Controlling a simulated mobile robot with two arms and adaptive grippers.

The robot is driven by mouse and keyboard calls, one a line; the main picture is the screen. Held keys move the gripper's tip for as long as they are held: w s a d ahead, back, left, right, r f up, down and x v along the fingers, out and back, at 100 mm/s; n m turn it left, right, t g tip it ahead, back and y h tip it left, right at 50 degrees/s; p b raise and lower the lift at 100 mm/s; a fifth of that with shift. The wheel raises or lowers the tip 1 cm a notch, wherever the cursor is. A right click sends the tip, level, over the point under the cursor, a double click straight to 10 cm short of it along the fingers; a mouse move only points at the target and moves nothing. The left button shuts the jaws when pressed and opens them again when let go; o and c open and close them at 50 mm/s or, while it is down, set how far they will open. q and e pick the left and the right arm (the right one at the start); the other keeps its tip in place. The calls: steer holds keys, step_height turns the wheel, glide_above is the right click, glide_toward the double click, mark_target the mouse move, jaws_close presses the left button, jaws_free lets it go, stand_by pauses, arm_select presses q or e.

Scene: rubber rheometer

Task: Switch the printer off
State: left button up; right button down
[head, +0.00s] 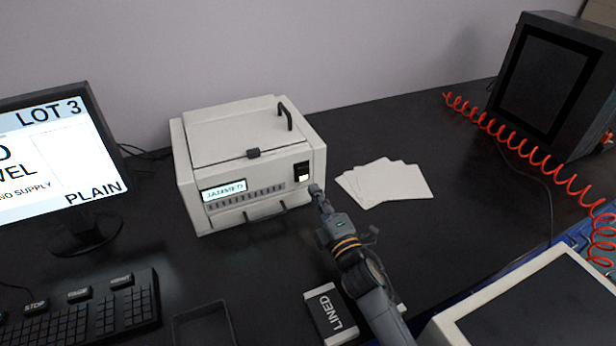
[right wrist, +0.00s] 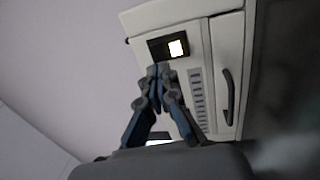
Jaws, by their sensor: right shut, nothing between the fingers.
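The printer (head: 245,165) is a cream box on the black bench, with its lid down and a lit display (head: 224,190) that reads JAMMED. A black switch plate with a white rocker (head: 302,172) is at the right end of its front; it also shows in the right wrist view (right wrist: 177,48). My right gripper (head: 315,189) is shut and empty, its tips just below the switch. In the right wrist view the fingertips (right wrist: 159,71) are close to the switch plate's lower edge; I cannot tell if they touch. My left gripper is not in view.
A monitor (head: 60,150) and keyboard (head: 85,312) stand at left. Loose white sheets (head: 385,183) lie right of the printer. A LINED box (head: 336,312) and black tray (head: 204,325) are in front. A red coiled cord (head: 520,141) hangs at right.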

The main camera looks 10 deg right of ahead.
mark_target(304, 171)
steer(key=shift+p+x, duration=0.3)
steer(key=shift+x, duration=2.2)
steer(key=shift+w+r+p, duration=0.15)
steer(key=shift+r+p, duration=0.2)
steer(key=shift+p, duration=0.5)
steer(key=shift+f, duration=0.25)
steer(key=shift+g, duration=0.3)
